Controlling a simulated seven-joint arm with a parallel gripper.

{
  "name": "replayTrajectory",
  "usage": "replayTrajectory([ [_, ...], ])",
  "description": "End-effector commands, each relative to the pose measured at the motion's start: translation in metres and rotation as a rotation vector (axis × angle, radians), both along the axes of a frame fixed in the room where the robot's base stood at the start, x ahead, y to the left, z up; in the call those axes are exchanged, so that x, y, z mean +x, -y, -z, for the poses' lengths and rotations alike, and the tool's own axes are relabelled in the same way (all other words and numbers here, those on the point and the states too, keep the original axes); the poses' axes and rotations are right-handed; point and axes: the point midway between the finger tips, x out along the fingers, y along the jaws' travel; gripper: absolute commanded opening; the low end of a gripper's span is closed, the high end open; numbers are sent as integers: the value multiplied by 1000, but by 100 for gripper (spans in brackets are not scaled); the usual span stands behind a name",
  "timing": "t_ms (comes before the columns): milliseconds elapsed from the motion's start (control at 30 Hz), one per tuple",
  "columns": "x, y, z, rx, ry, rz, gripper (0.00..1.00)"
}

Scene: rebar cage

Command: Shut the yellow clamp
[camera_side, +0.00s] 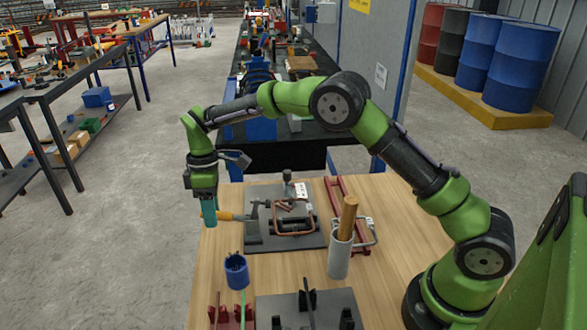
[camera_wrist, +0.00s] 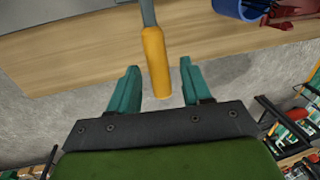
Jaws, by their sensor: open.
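The yellow clamp handle (camera_side: 229,216) sticks out to the left from the dark clamp (camera_side: 252,222) on a grey plate (camera_side: 262,192). In the wrist view the yellow handle (camera_wrist: 156,62) points down between my two teal fingers. My gripper (camera_side: 209,211) hangs at the left edge of the wooden table, close to the handle's free end. In the wrist view my gripper (camera_wrist: 157,86) is open, with a gap on both sides of the handle. I cannot tell whether a finger touches it. The clamp's jaw is too small to read clearly.
A copper-coloured bent bar (camera_side: 294,233) lies on the plate. A white cylinder (camera_side: 340,257) holding a wooden stick stands to the right. A blue cup (camera_side: 236,270) stands in front, near red holders (camera_side: 228,318) and a dark front plate (camera_side: 325,306).

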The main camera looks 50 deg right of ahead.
Motion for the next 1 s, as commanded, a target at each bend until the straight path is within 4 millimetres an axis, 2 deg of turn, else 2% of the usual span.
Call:
replayTrajectory([
  [67,0,0,0,0,0,0,47],
  [367,0,0,0,0,0,-1,1],
  [767,0,1,-2,7,8,-1,0],
  [1000,-3,4,-11,69,68,1,0],
])
